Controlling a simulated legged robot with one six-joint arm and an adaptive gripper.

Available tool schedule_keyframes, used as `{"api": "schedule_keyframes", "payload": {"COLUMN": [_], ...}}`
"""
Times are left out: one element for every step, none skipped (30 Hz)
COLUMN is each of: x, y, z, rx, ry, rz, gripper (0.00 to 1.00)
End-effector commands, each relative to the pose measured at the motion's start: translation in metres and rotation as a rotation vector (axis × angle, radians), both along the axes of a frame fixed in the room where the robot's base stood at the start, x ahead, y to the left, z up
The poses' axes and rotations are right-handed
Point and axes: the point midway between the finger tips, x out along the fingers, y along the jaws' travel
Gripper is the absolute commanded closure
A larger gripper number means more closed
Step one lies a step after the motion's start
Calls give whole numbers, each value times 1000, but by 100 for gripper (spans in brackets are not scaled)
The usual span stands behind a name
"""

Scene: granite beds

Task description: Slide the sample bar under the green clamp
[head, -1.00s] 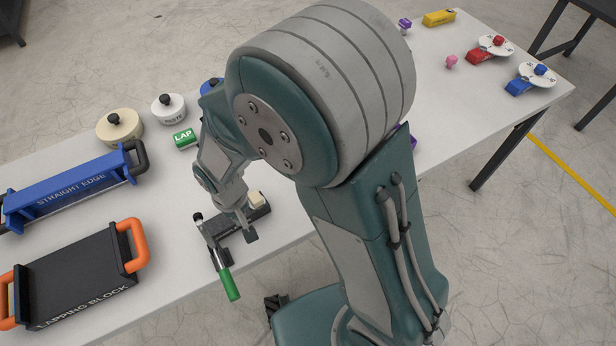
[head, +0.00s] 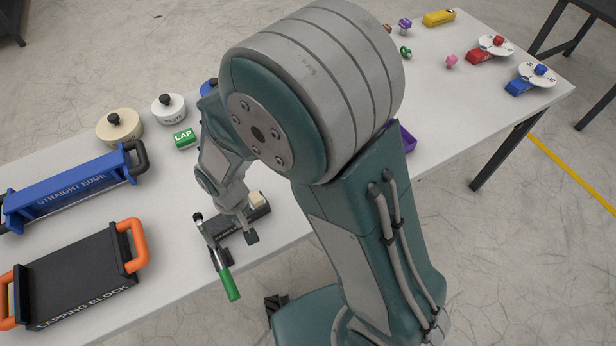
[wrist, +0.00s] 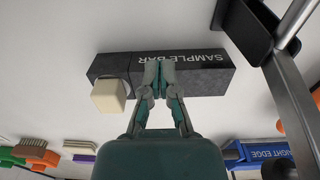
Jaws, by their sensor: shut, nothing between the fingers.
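The sample bar (wrist: 205,75) is a dark speckled bar with white lettering in the wrist view. A cream block (wrist: 108,96) is at its left end. In the head view the bar (head: 262,213) lies on the table, partly hidden by my gripper (head: 250,236). My gripper's fingers (wrist: 160,68) are shut and empty, over the bar's middle in the wrist view; contact cannot be told. The clamp's green handle (head: 229,284) points toward the table's front edge. Its dark part (wrist: 246,32) and metal lever (wrist: 293,22) are close to the bar's lettered end.
A lapping block (head: 80,275) with orange handles and a blue straight edge (head: 70,189) lie to the left. Behind are a green LAP box (head: 184,138) and two round lidded pots (head: 119,127). A purple tray (head: 407,140) is beyond my arm.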

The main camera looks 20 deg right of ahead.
Motion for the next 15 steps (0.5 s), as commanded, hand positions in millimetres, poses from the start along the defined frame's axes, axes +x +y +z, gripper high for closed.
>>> {"api": "schedule_keyframes", "payload": {"x": [0, 0, 0, 0, 0, 0, 0, 0, 0, 0, 0, 0, 0, 0, 0], "y": [0, 0, 0, 0, 0, 0, 0, 0, 0, 0, 0, 0, 0, 0, 0], "z": [-2, -3, -4, -4, -5, -6, -7, -8, -9, -9, -10, -11, -12, -13, -14], "rx": [0, 0, 0, -1, -1, -1, -1, -1, -1, -1, 0, 0, 0, 0, 0], "ry": [1, 1, 1, 2, 2, 2, 2, 2, 2, 2, 1, 1, 1, 1, 1], "rz": [0, 0, 0, 0, 0, 0, 0, 0, 0, 0, 0, 0, 0, 0, 0], "gripper": [100, 100, 100, 100, 100, 100, 100, 100, 100, 100, 100, 100, 100, 100, 100]}}
